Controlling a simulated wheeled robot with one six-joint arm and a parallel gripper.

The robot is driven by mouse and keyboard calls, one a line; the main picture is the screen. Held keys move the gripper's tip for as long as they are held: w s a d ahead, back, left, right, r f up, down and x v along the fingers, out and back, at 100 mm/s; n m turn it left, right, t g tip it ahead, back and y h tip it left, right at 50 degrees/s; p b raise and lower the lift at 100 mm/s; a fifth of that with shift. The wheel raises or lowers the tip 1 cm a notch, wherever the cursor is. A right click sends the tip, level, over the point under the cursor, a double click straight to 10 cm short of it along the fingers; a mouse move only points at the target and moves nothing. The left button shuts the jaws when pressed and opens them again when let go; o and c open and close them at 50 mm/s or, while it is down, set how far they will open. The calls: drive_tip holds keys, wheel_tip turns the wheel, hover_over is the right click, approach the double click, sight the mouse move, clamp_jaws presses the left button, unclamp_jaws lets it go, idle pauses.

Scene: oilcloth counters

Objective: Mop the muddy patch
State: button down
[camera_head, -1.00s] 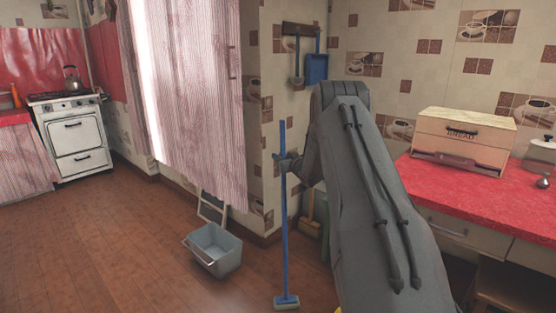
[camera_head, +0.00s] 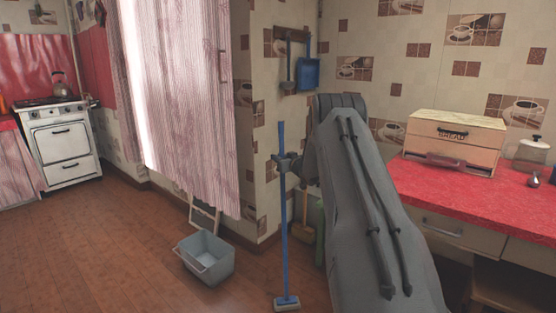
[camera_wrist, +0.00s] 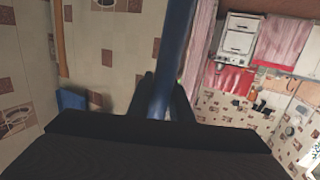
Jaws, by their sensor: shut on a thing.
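A mop (camera_head: 283,225) with a long blue handle and a pale flat head stands nearly upright in the head view, its head (camera_head: 287,303) at or close to the wooden floor. My gripper (camera_head: 283,164) is shut on the upper part of the handle. In the wrist view the blue handle (camera_wrist: 175,55) runs between the two dark fingers of my gripper (camera_wrist: 162,98). No muddy patch shows in either view.
A grey bucket (camera_head: 206,258) stands on the floor left of the mop. A broom (camera_head: 302,229) leans by the wall behind it. A red-topped counter (camera_head: 430,188) with a bread box (camera_head: 455,142) is at right. Open floor (camera_head: 95,240) lies at left, towards a white stove (camera_head: 66,150).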

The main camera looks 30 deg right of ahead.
drive_tip(key=shift+w+d+b, duration=0.2)
drive_tip(key=shift+d+b, duration=0.2)
drive_tip(key=shift+d, duration=0.25)
drive_tip(key=shift+w+d+b, duration=0.2)
drive_tip(key=shift+d+b, duration=0.15)
drive_tip(key=shift+d, duration=0.25)
drive_tip(key=shift+w+d+r+b, duration=0.15)
drive_tip(key=shift+d+b, duration=0.1)
drive_tip(key=shift+d, duration=0.2)
drive_tip(key=shift+w+d+f+b, duration=0.1)
drive_tip(key=shift+w+d+b, duration=0.1)
drive_tip(key=shift+d, duration=0.35)
drive_tip(key=shift+w+d+b, duration=0.25)
drive_tip(key=shift+d+b, duration=0.15)
drive_tip(key=shift+d, duration=0.1)
drive_tip(key=shift+w+d+b, duration=0.2)
drive_tip(key=shift+d+b, duration=0.15)
drive_tip(key=shift+d, duration=0.1)
drive_tip(key=shift+w+a+b, duration=0.45)
drive_tip(key=shift+w+a, duration=0.05)
drive_tip(key=shift+w, duration=0.3)
drive_tip(key=shift+w+a+b, duration=0.4)
drive_tip(key=shift+w+a, duration=0.05)
drive_tip(key=shift+w, duration=0.35)
drive_tip(key=shift+a+r, duration=0.1)
